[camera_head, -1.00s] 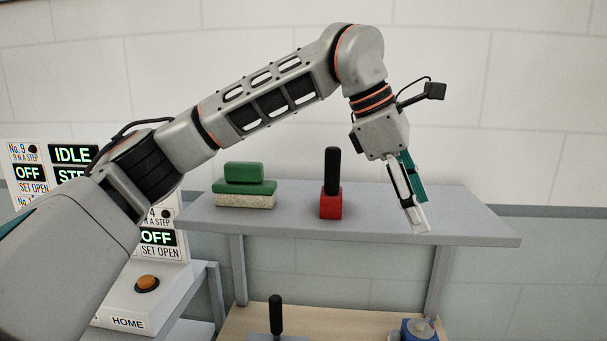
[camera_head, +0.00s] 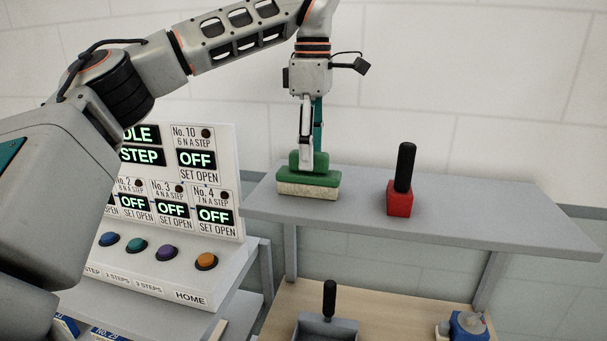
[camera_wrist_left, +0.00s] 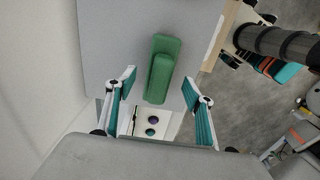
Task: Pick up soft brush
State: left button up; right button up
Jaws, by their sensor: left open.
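The soft brush (camera_head: 307,182), a green block with a raised green grip and a pale bristle base, lies on the left part of the grey shelf. My left gripper (camera_head: 311,157) points down at the brush's raised grip, fingers apart. In the left wrist view, the green brush (camera_wrist_left: 161,68) shows from above, its near end between the open fingers (camera_wrist_left: 159,88). I cannot tell whether the fingers touch it. My right gripper is not in view.
A red block with a black upright handle (camera_head: 400,195) stands on the shelf (camera_head: 480,215) to the right. A control panel (camera_head: 175,190) with displays and buttons is at the left. Below are a grey tray with a black handle (camera_head: 328,320) and a blue device (camera_head: 465,327).

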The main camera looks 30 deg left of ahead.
aim_at(309, 175)
pick_arm(q)
jog(key=f, duration=0.6)
jog(key=shift+a, duration=0.25)
jog(key=c, duration=1.2)
